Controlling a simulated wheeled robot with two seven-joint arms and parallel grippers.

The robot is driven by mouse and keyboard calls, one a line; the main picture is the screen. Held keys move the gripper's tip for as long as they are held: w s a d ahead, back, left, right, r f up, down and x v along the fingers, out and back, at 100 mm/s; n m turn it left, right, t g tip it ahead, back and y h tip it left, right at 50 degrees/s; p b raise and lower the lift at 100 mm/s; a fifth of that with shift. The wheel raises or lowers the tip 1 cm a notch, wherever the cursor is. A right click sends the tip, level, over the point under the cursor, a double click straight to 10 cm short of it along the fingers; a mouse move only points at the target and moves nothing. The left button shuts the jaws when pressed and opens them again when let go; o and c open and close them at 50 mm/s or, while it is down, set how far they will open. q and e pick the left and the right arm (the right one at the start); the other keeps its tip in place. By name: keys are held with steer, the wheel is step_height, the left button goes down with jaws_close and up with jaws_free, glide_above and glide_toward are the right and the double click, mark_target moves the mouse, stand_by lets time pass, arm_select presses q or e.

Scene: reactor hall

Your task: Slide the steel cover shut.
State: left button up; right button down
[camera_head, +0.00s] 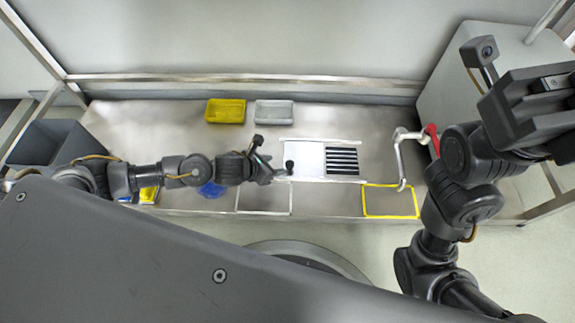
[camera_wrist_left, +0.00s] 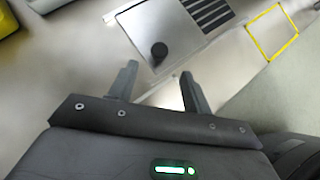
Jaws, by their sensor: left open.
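The steel cover (camera_head: 311,158) is a pale flat plate between two thin rails on the table, left of a dark slotted grille (camera_head: 342,160) that lies uncovered. A black round knob (camera_head: 289,166) stands at the cover's left end. In the left wrist view the cover (camera_wrist_left: 180,28) and its knob (camera_wrist_left: 159,50) lie just beyond my fingertips. My left gripper (camera_head: 279,172) is open and empty, close to the knob on its left; its two fingers also show in the left wrist view (camera_wrist_left: 159,72). My right gripper (camera_head: 520,108) is raised at the right; its jaw opening is unclear.
A yellow tray (camera_head: 225,111) and a grey tray (camera_head: 274,112) stand at the back. A yellow outlined square (camera_head: 390,187) and a white outlined square mark the front. A bent white pipe (camera_head: 402,160) with a red part stands at the right. A grey bin (camera_head: 52,142) is at the left.

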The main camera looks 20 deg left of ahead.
mark_target(289, 164)
arm_select(q)
steer(key=b+x, duration=0.4)
steer(key=x, duration=0.5)
steer(key=shift+f, duration=0.1)
jaws_close()
